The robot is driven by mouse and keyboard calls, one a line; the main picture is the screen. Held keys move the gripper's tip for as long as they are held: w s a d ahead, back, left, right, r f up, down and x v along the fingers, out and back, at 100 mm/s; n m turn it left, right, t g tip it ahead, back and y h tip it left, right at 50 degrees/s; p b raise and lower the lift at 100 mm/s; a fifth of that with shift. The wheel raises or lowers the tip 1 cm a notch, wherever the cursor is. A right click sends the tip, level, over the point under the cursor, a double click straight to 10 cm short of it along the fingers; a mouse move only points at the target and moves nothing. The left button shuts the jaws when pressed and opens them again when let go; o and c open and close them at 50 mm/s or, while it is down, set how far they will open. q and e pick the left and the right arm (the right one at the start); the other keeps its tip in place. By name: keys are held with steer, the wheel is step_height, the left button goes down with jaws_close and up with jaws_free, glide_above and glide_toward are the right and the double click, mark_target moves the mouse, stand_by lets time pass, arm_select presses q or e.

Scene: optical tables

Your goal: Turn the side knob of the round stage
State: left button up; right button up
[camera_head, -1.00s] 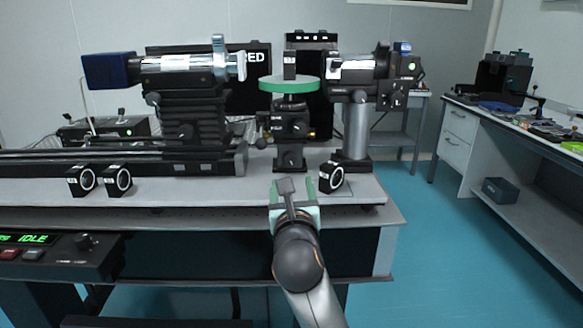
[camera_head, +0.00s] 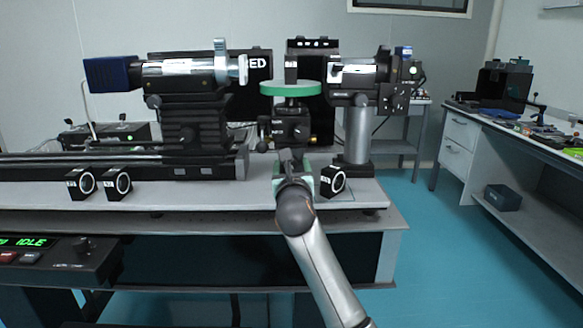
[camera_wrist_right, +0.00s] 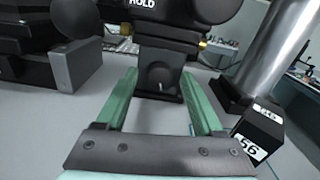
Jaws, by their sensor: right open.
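The round stage has a green-rimmed disc (camera_head: 291,88) on a black body (camera_head: 291,128) with a post and foot below it. A dark knob (camera_head: 262,146) sticks out at its left and a small brass one (camera_head: 313,136) at its right; I cannot tell which is the side knob. The brass part also shows in the right wrist view (camera_wrist_right: 203,43). My right gripper (camera_head: 292,162) is open, in front of the stage's foot and below its body. In the right wrist view the green fingers (camera_wrist_right: 158,78) frame the black post, apparently with nothing held. My left gripper is not in view.
A thick grey pillar (camera_head: 357,135) stands right of the stage. Two similar cubes (camera_head: 80,182) (camera_head: 118,183) sit at the left on the table (camera_head: 225,195). The front strip between is clear.

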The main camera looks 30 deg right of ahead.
jaws_close()
stand_by(0.6)
